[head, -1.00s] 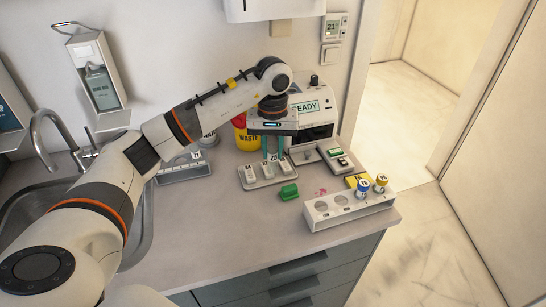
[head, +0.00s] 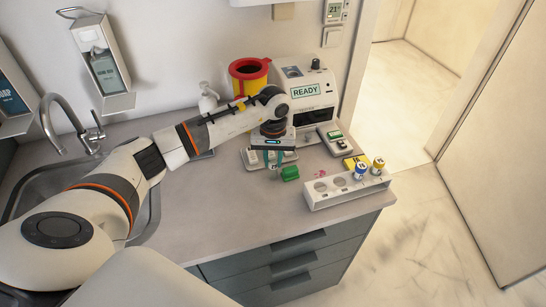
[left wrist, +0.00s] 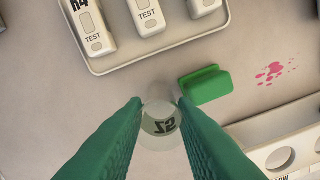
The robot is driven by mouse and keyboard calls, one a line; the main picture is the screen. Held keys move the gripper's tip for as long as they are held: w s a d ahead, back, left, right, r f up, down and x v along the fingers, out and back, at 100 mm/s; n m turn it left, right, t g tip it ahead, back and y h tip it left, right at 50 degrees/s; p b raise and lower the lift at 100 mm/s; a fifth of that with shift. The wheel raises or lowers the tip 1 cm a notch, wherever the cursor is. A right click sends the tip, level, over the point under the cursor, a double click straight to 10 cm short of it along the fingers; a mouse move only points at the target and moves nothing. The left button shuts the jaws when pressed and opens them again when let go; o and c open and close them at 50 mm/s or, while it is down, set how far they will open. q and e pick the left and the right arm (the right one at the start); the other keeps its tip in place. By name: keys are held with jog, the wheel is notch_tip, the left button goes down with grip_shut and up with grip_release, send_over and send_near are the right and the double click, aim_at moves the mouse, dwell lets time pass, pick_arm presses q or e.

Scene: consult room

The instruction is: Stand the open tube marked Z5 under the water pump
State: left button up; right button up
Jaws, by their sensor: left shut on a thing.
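The tube marked Z5 (left wrist: 160,126) is clear with a pale label; its marking appears reversed in the left wrist view. My left gripper (left wrist: 158,105) is shut on it, with a green finger on each side. In the head view this gripper (head: 274,157) is low over the counter, between the cassette tray and the green block. The tube is too small to make out there, and I cannot tell whether its base touches the counter. A white pump bottle (head: 207,98) stands at the back, left of the waste bin; it may be the water pump. My right gripper is out of view.
The cassette tray (left wrist: 100,70), green block (left wrist: 206,86) and pink stain (left wrist: 272,72) are close by. A white rack (head: 345,192) holds blue- and yellow-capped tubes at front right. The yellow waste bin (head: 246,82) and READY machine (head: 308,112) stand behind. The front-left counter (head: 220,210) is clear.

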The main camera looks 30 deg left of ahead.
pick_arm(q)
jog(key=shift+f, duration=0.15)
jog(key=o, duration=1)
jog(key=shift+c, duration=0.2)
